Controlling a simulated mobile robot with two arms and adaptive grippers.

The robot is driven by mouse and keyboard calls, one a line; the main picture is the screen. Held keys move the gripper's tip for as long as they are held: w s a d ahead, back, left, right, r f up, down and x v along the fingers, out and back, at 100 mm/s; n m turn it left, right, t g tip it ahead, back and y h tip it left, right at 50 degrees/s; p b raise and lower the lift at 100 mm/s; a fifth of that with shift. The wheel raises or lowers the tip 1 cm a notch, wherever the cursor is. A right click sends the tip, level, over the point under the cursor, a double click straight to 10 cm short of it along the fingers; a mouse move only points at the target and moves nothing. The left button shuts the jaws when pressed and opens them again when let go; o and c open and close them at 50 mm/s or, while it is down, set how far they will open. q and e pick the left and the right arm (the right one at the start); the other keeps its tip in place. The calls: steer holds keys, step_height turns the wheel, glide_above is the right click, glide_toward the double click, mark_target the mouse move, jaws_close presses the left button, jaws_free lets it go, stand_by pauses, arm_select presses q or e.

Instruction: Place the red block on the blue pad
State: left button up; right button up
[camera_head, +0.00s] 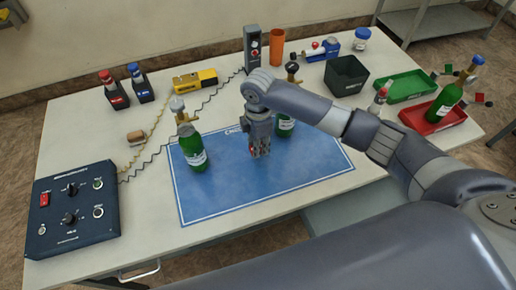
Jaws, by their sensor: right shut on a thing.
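The blue pad (232,197) lies flat on the white table, with a pale border line and printing along its far edge. My right gripper (260,152) points down over the middle of the pad. My left gripper is not in view.
A green bottle (192,148) stands on the pad left of the gripper; another (284,126) stands close behind it. A control box (72,208) sits at left. A dark bin (345,75), green tray (404,86) and red tray (432,118) are at right. The pad's front is clear.

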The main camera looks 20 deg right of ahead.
step_height(320, 180, down, 3)
steer(key=shift+w+f+p, duration=0.1)
steer(key=shift+p, duration=0.45)
steer(key=shift+f, duration=0.15)
steer(key=shift+f, duration=0.2)
steer(key=o, duration=0.9)
steer(key=shift+c, duration=0.2)
steer(key=shift+r, duration=0.1)
step_height(320, 180, up, 12)
steer(key=shift+r+b, duration=0.1)
steer(key=shift+b, duration=0.6)
